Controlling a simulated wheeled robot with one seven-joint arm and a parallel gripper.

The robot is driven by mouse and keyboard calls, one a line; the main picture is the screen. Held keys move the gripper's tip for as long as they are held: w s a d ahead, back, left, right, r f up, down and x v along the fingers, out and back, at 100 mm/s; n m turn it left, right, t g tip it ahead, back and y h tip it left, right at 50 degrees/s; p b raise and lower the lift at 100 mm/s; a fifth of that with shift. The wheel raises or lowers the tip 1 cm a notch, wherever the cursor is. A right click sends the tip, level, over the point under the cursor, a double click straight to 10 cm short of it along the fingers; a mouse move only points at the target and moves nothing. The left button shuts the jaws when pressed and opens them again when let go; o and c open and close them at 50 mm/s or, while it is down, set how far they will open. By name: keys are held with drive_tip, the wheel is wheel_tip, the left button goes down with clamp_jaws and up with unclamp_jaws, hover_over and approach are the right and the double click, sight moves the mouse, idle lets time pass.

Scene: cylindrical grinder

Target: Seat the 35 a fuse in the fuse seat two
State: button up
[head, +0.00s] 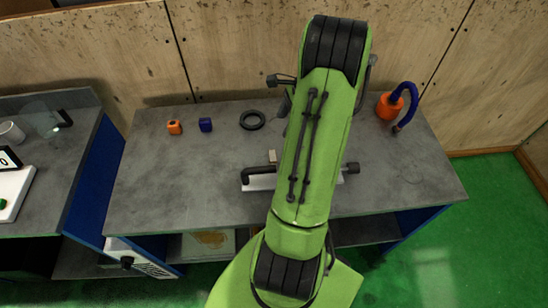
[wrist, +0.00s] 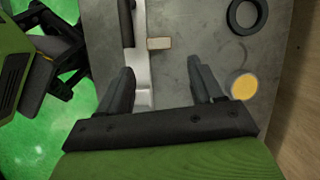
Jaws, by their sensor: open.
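My gripper (wrist: 160,66) is open and nothing shows between its fingers. In the wrist view it hangs over the grey bench, the left finger overlapping a white bar-like fixture (wrist: 143,78) with a black handle. The fixture (head: 253,187) shows partly behind my arm in the head view. A small beige block (wrist: 159,43) lies beside it, ahead of the fingertips. An orange cube (head: 174,127) and a blue cube (head: 205,124) sit at the back left of the bench. I cannot tell which thing is the 35 A fuse or where seat two is.
A black ring (head: 252,120) lies at the bench's back. A yellow-topped round thing (wrist: 244,87) stands right of the right finger. An orange base with a blue curved hose (head: 391,105) stands at back right. A side bench (head: 75,140) is at left. The bench's left front is clear.

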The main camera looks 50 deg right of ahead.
wheel_tip(320, 180, down, 2)
drive_tip(key=s+d+f+m, duration=0.1)
drive_tip(key=s, duration=0.1)
drive_tip(key=b, duration=0.1)
approach(273, 155)
drive_tip(key=x, duration=0.4)
drive_tip(key=shift+f, duration=0.35)
drive_tip(key=x, duration=0.5)
drive_tip(key=shift+w+a+f+b, duration=0.15)
drive_tip(key=shift+w+f+b, duration=0.05)
drive_tip(key=shift+f+b, duration=0.1)
drive_tip(key=shift+r, duration=0.1)
drive_tip(key=c, duration=0.9)
wheel_tip(273, 155, up, 10)
drive_tip(key=shift+p, duration=0.5)
